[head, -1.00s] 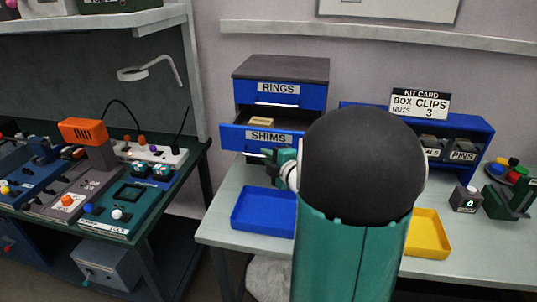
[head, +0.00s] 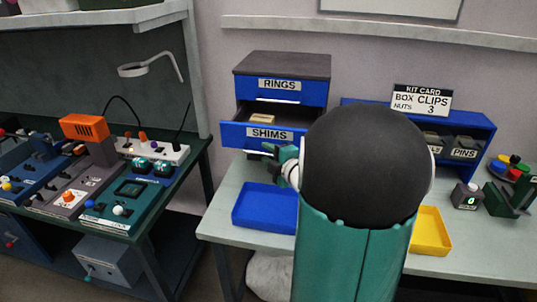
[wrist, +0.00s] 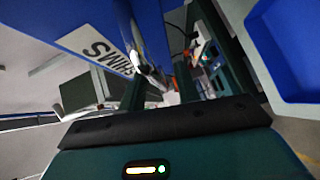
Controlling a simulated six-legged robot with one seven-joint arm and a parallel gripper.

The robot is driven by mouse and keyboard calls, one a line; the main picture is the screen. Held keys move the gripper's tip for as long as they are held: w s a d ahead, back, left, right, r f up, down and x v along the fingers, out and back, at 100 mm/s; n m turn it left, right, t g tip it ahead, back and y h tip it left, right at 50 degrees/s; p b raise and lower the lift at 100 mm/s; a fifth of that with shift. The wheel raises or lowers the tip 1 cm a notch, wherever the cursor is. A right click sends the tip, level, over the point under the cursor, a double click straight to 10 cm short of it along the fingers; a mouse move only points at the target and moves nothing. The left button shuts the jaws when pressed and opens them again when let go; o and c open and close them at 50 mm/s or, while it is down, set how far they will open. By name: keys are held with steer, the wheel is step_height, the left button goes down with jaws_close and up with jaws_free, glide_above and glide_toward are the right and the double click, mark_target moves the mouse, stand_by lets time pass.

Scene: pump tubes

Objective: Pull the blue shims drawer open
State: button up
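The blue shims drawer (head: 262,135) stands pulled out of the cabinet below the rings drawer, and a tan block (head: 262,119) shows inside it. Its label and blue front (wrist: 85,25) fill the upper left of the wrist view. Its pale bar handle (head: 258,153) is on the front, below the label. My gripper (head: 268,152) is at the right end of this handle. In the wrist view the two dark fingers (wrist: 158,92) stand apart, with the handle (wrist: 145,68) near and between their tips. Firm contact with the handle is not visible.
The closed rings drawer (head: 278,90) is above. A blue tray (head: 264,208) lies on the bench below the gripper, and a yellow tray (head: 430,232) is to the right. A blue bin rack (head: 473,127) stands behind. My arm hides the middle of the bench.

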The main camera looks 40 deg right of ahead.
steer(key=s+a+r, duration=0.1)
steer(key=s, duration=1.2)
steer(key=shift+s+a+r, duration=0.15)
steer(key=shift+a+r, duration=0.15)
steer(key=shift+r, duration=0.1)
steer(key=w+a+r+m+g+h, duration=0.45)
steer(key=a+m, duration=0.25)
steer(key=m, duration=0.3)
steer(key=s+a+f+m+g+y, duration=0.1)
steer(key=s+a, duration=0.4)
steer(key=a, duration=0.6)
steer(key=s+a+f+m+g+y, duration=0.2)
steer(key=s+a+m+g+y, duration=0.2)
steer(key=a, duration=0.7)
steer(key=shift+s+g+y, duration=0.55)
steer(key=shift+s+y, duration=0.2)
